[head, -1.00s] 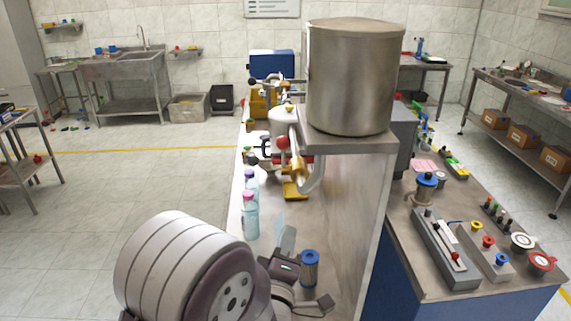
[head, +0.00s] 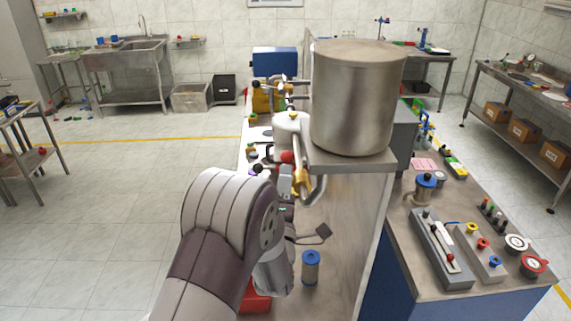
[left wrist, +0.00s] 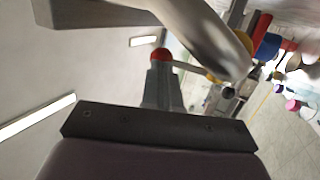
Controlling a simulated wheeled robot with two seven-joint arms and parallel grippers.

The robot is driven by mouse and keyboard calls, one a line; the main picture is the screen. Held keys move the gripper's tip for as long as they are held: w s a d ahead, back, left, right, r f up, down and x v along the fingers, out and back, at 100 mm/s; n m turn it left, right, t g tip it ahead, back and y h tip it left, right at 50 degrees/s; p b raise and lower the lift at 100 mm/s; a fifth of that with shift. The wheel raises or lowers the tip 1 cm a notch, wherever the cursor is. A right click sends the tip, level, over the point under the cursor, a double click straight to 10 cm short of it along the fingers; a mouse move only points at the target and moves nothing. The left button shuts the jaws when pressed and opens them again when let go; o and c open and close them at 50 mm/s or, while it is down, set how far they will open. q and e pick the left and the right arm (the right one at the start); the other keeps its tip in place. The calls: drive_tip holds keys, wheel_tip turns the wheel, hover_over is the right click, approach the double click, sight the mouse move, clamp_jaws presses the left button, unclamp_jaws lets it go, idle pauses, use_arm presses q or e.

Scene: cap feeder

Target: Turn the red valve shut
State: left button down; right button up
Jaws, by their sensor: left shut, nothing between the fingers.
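The red valve has a round red knob (head: 287,157) on a lever beside a brass body (head: 301,181), on the curved pipe under the steel tank. My left gripper (head: 286,180) is shut and empty, raised close to the knob and partly hidden by my own wrist. In the left wrist view, the red knob (left wrist: 160,55) appears right at the tips of my left gripper (left wrist: 162,78), with the lever running right toward the yellow brass part (left wrist: 212,77). I cannot tell whether they touch. My right gripper is not in view.
The large steel tank (head: 352,100) stands on a bracket (head: 352,160) just right of the valve. A blue-capped cylinder (head: 311,268) stands on the bench near my arm. A side bench (head: 420,285) with switches and dials lies right. The floor at left is open.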

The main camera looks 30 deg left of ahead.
use_arm(q)
drive_tip(key=shift+w+a+r, duration=0.1)
drive_tip(key=shift+w+a, duration=0.1)
drive_tip(key=shift+w, duration=0.15)
drive_tip(key=shift+w+a+r+b, duration=0.2)
drive_tip(key=shift+r+b, duration=0.35)
drive_tip(key=shift+b, duration=0.45)
drive_tip(key=shift+d+r, duration=0.1)
drive_tip(key=shift+r, duration=0.05)
